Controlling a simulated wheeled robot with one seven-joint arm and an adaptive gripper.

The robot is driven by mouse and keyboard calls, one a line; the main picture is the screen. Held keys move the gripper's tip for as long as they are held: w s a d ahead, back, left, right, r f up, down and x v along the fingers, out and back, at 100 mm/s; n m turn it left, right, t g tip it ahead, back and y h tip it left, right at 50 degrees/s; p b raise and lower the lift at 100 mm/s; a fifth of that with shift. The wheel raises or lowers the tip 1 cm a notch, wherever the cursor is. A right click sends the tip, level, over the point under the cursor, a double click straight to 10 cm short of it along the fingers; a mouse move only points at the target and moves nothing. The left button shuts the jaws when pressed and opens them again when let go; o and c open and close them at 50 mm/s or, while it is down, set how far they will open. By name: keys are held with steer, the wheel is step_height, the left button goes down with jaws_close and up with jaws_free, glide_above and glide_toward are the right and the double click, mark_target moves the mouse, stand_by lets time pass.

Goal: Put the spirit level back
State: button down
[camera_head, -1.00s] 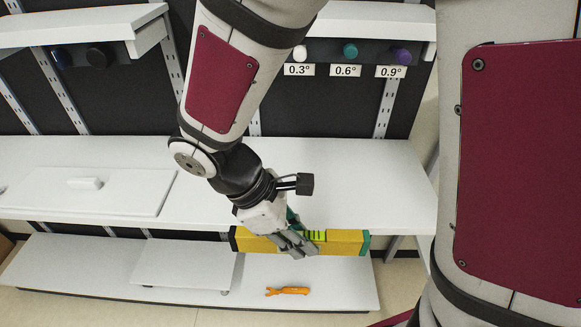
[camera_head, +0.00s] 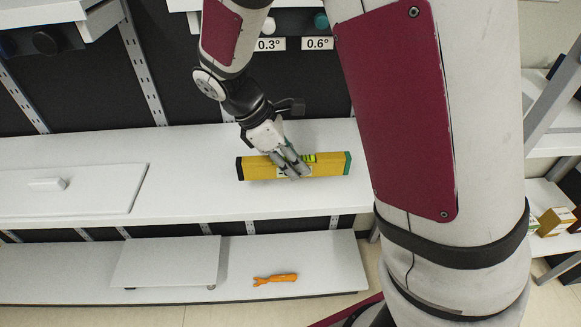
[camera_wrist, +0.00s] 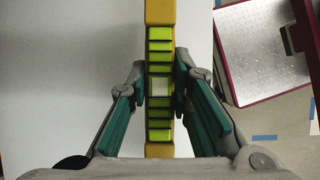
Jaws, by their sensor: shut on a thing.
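The spirit level (camera_head: 323,168) is a long yellow bar with a green end, a dark end and a lime vial window. In the wrist view the spirit level (camera_wrist: 160,60) runs upright in the picture between the two fingers (camera_wrist: 162,88), which press on both sides at the vial. My fingers hide part of its front face.
A white panel with a handle (camera_head: 47,184) lies on the shelf's left part. An orange tool (camera_head: 275,279) lies on the lower shelf. Knobs labelled 0.3° (camera_head: 270,44) and 0.6° (camera_head: 317,43) are on the back wall. The shelf around the level is clear.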

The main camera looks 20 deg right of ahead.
steer(key=shift+f+b, duration=0.45)
steer(key=shift+f, duration=1.1)
steer(key=shift+f, duration=0.15)
steer(key=c, duration=1.4)
jaws_free()
steer(key=shift+c, duration=0.2)
